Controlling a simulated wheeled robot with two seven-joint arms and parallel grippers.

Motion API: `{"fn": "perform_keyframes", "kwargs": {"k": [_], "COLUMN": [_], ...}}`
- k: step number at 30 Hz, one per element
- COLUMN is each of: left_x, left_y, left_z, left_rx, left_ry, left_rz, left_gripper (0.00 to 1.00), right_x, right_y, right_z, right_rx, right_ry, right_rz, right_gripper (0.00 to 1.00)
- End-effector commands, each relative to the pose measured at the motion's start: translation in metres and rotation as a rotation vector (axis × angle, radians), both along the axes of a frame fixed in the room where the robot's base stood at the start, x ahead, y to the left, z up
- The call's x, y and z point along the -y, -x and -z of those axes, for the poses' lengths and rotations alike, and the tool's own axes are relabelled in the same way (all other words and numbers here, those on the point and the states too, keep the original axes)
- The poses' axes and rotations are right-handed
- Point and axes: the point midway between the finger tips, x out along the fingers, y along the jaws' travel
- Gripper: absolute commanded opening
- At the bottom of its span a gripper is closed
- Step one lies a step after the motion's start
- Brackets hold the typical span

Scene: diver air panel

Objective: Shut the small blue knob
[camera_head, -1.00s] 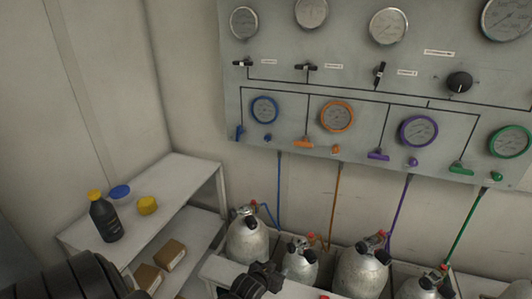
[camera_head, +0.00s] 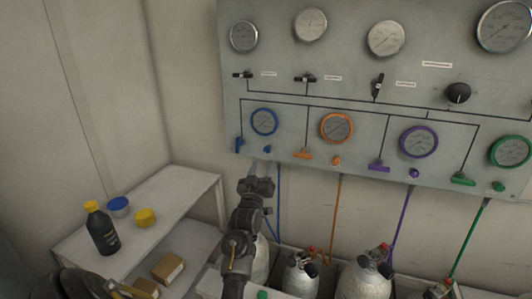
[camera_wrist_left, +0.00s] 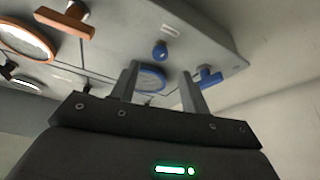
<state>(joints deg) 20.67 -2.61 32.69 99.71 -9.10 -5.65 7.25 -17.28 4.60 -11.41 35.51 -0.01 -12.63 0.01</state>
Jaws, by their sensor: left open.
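The small blue knob (camera_head: 267,149) sits on the lower left of the grey panel, just below the blue-rimmed gauge (camera_head: 264,122). A blue lever handle (camera_head: 239,145) is to its left. My left gripper (camera_head: 260,168) is open and empty, pointing up just below the knob in the head view. In the left wrist view, the knob (camera_wrist_left: 160,50) shows beyond and between the two fingers (camera_wrist_left: 160,75), apart from them. The blue lever (camera_wrist_left: 208,77) is by the right finger there. My right gripper is not in view.
The grey panel (camera_head: 350,65) carries several gauges, with orange, purple and green levers and knobs to the right. A blue hose (camera_head: 279,195) hangs close to my left gripper. Gas cylinders (camera_head: 300,275) stand below. A white shelf (camera_head: 165,195) with a bottle is at left.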

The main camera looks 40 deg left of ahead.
Motion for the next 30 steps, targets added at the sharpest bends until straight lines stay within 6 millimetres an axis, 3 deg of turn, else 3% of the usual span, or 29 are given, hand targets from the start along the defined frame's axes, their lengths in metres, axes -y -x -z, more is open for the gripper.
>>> {"fn": "perform_keyframes", "kwargs": {"k": [10, 23, 30], "left_x": [-0.023, -0.027, -0.027], "left_y": [-0.047, -0.057, -0.056], "left_z": [-0.023, -0.024, -0.024], "left_rx": [0.0, -0.001, -0.002], "left_ry": [0.0, -0.001, 0.0], "left_rz": [0.0, 0.0, 0.0], "left_gripper": [0.46, 0.46, 0.17], "right_x": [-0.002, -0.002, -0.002], "right_y": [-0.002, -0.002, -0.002], "right_z": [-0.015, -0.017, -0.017], "right_rx": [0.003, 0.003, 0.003], "right_ry": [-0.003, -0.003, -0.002], "right_rz": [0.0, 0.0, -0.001], "right_gripper": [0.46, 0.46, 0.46]}}
